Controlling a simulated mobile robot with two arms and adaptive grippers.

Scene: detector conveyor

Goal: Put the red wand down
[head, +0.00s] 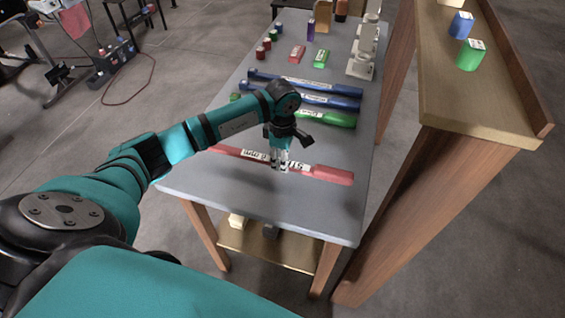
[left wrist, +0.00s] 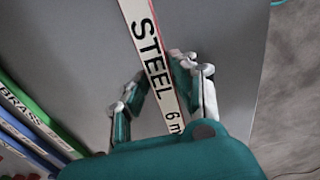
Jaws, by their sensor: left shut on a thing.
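The red wand (head: 332,175) with a white label lies across the near part of the grey table (head: 250,205), at or just above its top; I cannot tell if it touches. My left gripper (head: 280,166) points down and is shut on the wand near its middle, over the label. In the left wrist view the wand's label (left wrist: 148,45), reading STEEL, runs between the two fingers of the gripper (left wrist: 158,70). My right gripper is not in view.
Behind the red wand lie a green wand (head: 335,118) and blue wands (head: 328,101), roughly parallel to it. Small coloured blocks and a white stand (head: 361,66) are farther back. A raised wooden shelf (head: 475,110) stands to the right. The table's near strip is clear.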

